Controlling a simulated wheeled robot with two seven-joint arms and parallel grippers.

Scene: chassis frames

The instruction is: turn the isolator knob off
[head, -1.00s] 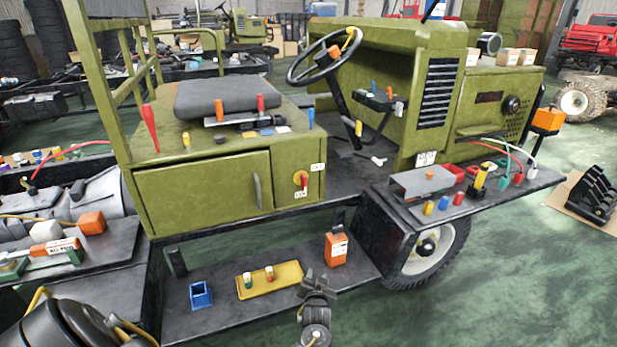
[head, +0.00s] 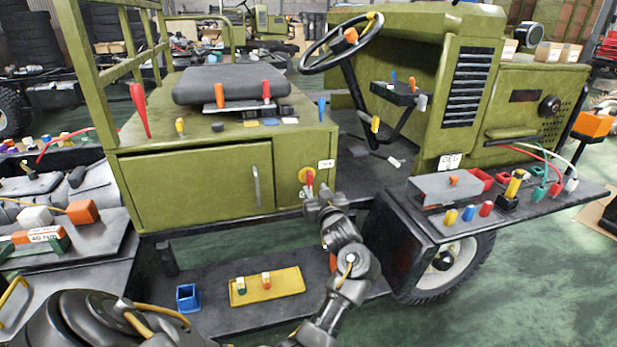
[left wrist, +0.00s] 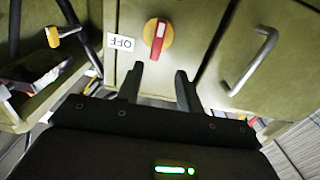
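The isolator knob (head: 308,178) is a red handle with a white mark on a round yellow plate. It sits on the green cabinet front, right of the cabinet door. In the left wrist view the knob (left wrist: 157,38) stands nearly upright, tilted slightly. A white OFF label (head: 326,164) is at its upper right; in the wrist view the label (left wrist: 121,43) appears upside down. My left gripper (head: 318,197) is just below and in front of the knob. In the wrist view its fingers (left wrist: 159,82) are apart and empty, short of the knob. My right gripper is not visible.
The cabinet door has a metal handle (head: 256,186) left of the knob. Below is a dark shelf with a yellow tray (head: 266,286) and a blue bin (head: 187,298). A side shelf with tools (head: 468,215) juts out at right, above a wheel.

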